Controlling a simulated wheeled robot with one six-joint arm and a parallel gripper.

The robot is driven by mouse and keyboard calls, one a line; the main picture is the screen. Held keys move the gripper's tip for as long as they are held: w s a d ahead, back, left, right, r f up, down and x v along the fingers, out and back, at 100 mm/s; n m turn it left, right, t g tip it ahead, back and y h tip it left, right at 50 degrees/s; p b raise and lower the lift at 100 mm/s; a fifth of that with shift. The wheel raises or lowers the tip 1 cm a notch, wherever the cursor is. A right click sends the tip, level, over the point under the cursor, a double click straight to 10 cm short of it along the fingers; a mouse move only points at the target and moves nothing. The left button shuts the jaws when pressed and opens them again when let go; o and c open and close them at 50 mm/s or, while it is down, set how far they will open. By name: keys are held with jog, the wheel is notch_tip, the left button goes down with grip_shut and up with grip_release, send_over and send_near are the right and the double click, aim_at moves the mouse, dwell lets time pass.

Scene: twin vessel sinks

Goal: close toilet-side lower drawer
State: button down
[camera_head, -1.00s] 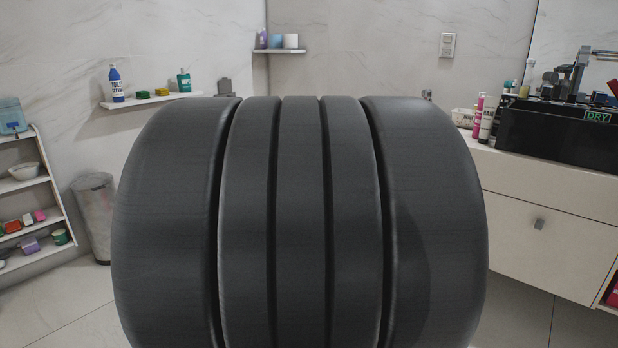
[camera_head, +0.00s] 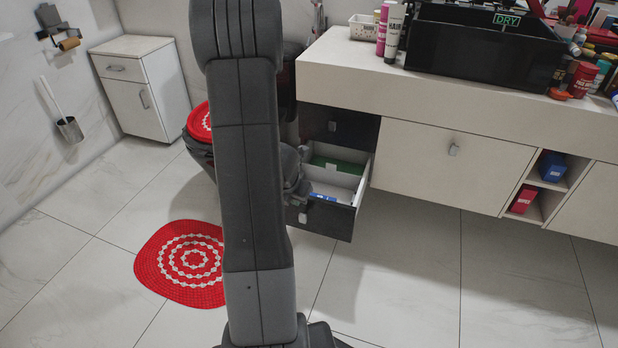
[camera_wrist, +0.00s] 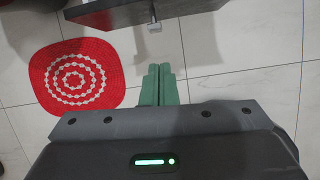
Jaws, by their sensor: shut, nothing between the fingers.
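The lower drawer (camera_head: 325,222) at the left end of the vanity is pulled out, with a dark front and a pale inside. It holds a green item (camera_head: 335,166) and a blue item (camera_head: 322,197). The closed drawer (camera_head: 335,126) above it is also dark. In the wrist view, a dark drawer front (camera_wrist: 110,12) with a grey handle (camera_wrist: 155,27) shows at the top edge. My gripper (camera_wrist: 160,68) has its green fingers shut together and empty, below that handle in the picture and apart from it. In the head view my arm hides the fingers and part of the drawer's left side.
A red round mat (camera_head: 185,262) lies on the floor left of my arm. The toilet (camera_head: 199,122) with a red cover is partly hidden behind my arm. A white cabinet (camera_head: 140,88) stands at the back left. The tiled floor right of the drawer is clear.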

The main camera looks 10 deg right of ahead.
jog(key=w+n, duration=0.1)
jog(key=w, duration=0.1)
jog(key=b, duration=0.7)
send_over(305, 214)
jog(key=s+a, duration=0.2)
notch_tip(305, 214, down, 10)
jog(key=shift+s+f, duration=0.15)
jog(key=shift+f, duration=0.1)
jog(key=w+d+r+p, duration=0.1)
jog(key=p, duration=0.1)
jog(key=shift+w+r+p, duration=0.15)
jog(key=shift+w+p, duration=0.25)
jog(key=shift+w+d+f+p, duration=0.2)
jog(key=shift+w+d+p, duration=0.35)
jog(key=shift+w, duration=0.15)
